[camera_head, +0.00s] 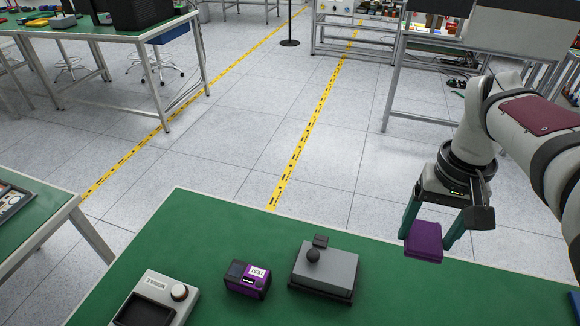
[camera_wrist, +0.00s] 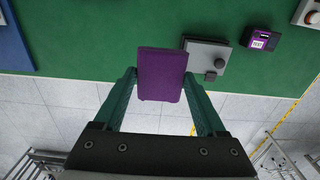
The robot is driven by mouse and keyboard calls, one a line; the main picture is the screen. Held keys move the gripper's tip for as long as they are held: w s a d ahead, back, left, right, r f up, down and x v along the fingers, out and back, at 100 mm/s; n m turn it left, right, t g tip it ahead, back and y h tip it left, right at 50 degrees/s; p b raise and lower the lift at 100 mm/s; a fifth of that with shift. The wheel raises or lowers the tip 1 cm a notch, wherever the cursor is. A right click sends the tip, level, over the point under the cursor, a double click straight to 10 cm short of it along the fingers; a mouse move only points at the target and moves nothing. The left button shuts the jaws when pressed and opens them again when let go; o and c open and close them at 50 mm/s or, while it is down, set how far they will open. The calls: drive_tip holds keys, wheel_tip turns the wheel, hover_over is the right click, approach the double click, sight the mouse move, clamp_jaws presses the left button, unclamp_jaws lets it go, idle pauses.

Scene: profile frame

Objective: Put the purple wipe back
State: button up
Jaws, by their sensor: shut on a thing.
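The purple wipe (camera_head: 424,238) is a folded, block-like cloth held between the fingers of my gripper (camera_head: 430,228). It hangs above the right part of the green table (camera_head: 400,300), near its far edge. In the wrist view the wipe (camera_wrist: 161,75) sits between the two green fingertips of my gripper (camera_wrist: 160,85), with the green table top behind it. My gripper is shut on the wipe. The side of the wipe facing down is hidden.
A grey box with a black knob (camera_head: 325,268) stands left of the wipe. A purple and black tester (camera_head: 247,280) and a grey module with a dial (camera_head: 155,300) stand further left. A blue item (camera_wrist: 14,40) lies at the wrist view's left. The table between is clear.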

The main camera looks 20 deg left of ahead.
drive_tip(key=s+a+f+n, duration=0.2)
drive_tip(key=s+f+n, duration=0.1)
drive_tip(key=f+n, duration=0.6)
drive_tip(key=n, duration=0.9)
hover_over(306, 324)
drive_tip(key=s+d, duration=0.1)
wheel_tip(306, 324, down, 14)
drive_tip(key=shift+s+f, duration=0.1)
drive_tip(key=shift+f, duration=0.15)
drive_tip(key=shift+a+f, duration=0.2)
drive_tip(key=shift+f, duration=0.9)
drive_tip(key=shift+a+f, duration=0.15)
drive_tip(key=shift+f, duration=0.95)
drive_tip(key=o, duration=1.3)
drive_tip(key=shift+f, duration=0.15)
drive_tip(key=shift+c, duration=0.2)
wheel_tip(306, 324, up, 12)
drive_tip(key=s+d+r+m+y, duration=0.1)
drive_tip(key=s+d+r+m, duration=0.3)
drive_tip(key=m, duration=0.7)
drive_tip(key=s+d+r+m, duration=0.5)
drive_tip(key=s+d+m, duration=0.3)
drive_tip(key=m, duration=0.4)
drive_tip(key=shift+s+d+r+m+y, duration=0.2)
drive_tip(key=shift+d+m+y, duration=0.1)
drive_tip(key=shift+y, duration=0.1)
